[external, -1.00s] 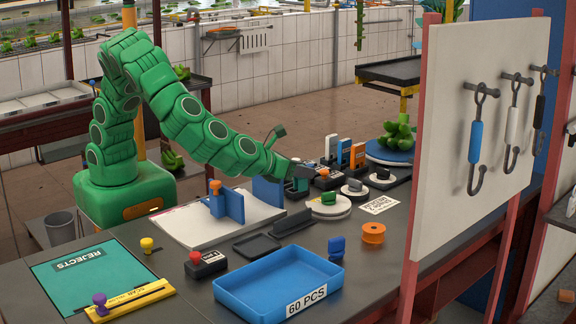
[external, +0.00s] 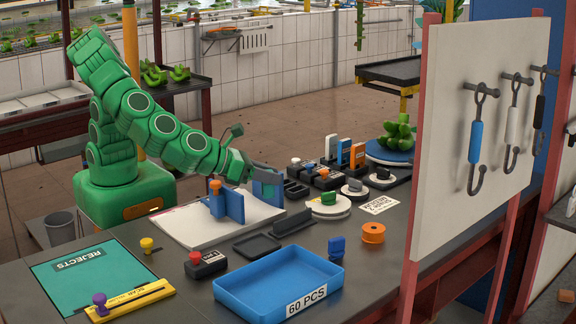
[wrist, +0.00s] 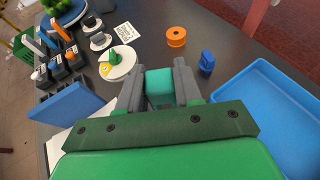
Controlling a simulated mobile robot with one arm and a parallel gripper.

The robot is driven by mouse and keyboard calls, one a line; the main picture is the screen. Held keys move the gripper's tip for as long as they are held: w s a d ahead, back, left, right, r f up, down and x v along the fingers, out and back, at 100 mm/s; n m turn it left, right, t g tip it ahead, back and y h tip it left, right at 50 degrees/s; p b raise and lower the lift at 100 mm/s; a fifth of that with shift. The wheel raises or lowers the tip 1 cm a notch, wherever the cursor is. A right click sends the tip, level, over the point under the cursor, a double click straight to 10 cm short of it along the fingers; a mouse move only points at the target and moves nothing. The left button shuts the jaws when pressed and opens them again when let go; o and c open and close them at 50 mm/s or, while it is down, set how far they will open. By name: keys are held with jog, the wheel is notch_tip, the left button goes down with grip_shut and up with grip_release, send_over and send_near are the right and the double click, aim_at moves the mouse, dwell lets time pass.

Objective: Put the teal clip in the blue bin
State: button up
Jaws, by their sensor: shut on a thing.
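My gripper (external: 270,170) is raised over the bench, beside the blue upright panel (external: 266,191) in the external view. In the wrist view my gripper (wrist: 159,84) has its grey fingers closed on the teal clip (wrist: 160,88), a small block gripped between them. The blue bin (external: 248,297) is a shallow, empty tray at the front of the bench, with a "60 PCS" label. It also shows at the right of the wrist view (wrist: 265,112), apart from my gripper.
A blue fixture (external: 233,206) stands on the white paper between my arm and the bin. A black tray (external: 257,246), a red-button box (external: 206,264), a blue knob (external: 336,248) and an orange spool (external: 373,233) lie around the bin. A white tool board stands at right.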

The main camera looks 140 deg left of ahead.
jog(key=w+d+m+t+h, duration=0.2)
jog(key=w+d+m+t, duration=0.15)
jog(key=d, duration=0.85)
send_over(280, 291)
jog(key=shift+s+f, duration=0.2)
jog(key=shift+f, duration=4.55)
jog(key=shift+w+f, duration=0.15)
jog(key=shift+f, duration=1.55)
jog(key=shift+f, duration=0.15)
jog(key=o, duration=1)
